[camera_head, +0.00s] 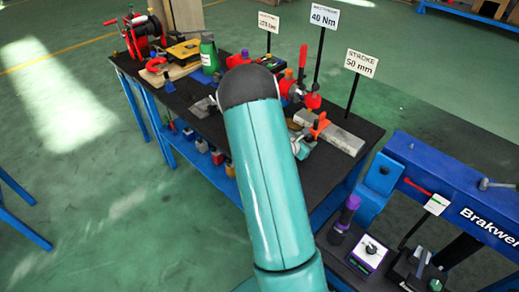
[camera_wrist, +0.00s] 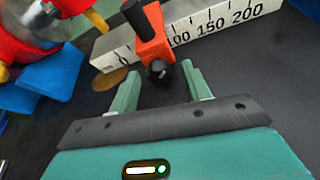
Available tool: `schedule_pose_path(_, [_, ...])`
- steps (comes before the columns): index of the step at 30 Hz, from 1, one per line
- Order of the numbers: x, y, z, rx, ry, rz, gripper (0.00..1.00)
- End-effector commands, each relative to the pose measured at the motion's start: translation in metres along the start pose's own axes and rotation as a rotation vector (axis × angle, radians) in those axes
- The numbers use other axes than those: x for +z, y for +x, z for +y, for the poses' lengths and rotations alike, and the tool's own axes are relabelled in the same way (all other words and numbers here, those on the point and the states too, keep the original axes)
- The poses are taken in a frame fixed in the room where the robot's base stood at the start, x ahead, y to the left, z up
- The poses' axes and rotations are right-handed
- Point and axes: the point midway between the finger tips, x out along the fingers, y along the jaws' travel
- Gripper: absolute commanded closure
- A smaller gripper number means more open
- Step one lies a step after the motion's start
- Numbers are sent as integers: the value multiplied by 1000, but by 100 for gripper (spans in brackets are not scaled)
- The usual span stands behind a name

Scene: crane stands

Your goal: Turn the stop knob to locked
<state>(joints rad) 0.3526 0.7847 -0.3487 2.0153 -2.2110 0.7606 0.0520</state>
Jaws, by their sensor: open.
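An orange stop (camera_wrist: 152,38) sits astride a white ruler bar (camera_wrist: 215,25) marked in black numbers. It carries a dark knob (camera_wrist: 159,73) on its near side and a black handle on top. My gripper (camera_wrist: 160,82) is open, its two green fingers spread to either side of the knob's line, with nothing held. The knob appears just ahead of the gap between the fingertips; I cannot tell the exact distance. In the head view the orange stop (camera_head: 320,123) stands on the grey bar (camera_head: 343,139), and my arm hides most of the gripper.
A red and blue device (camera_wrist: 40,70) stands left of the bar, beside a brass-coloured disc (camera_wrist: 108,84). Signs on posts, including a "STROKE 50 mm" sign (camera_head: 361,63), rise behind the bar. The dark bench top (camera_head: 365,130) is bare around the bar's right end.

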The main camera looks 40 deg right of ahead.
Motion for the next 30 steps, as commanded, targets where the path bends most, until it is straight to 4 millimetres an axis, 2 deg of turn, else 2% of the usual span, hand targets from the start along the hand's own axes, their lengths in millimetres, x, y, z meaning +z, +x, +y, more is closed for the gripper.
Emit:
schedule_pose_path(18, [0, 0, 5, -169, -408, -1, 52])
schedule_pose_path(30, [-3, -72, 17, -168, -416, 0, 52])
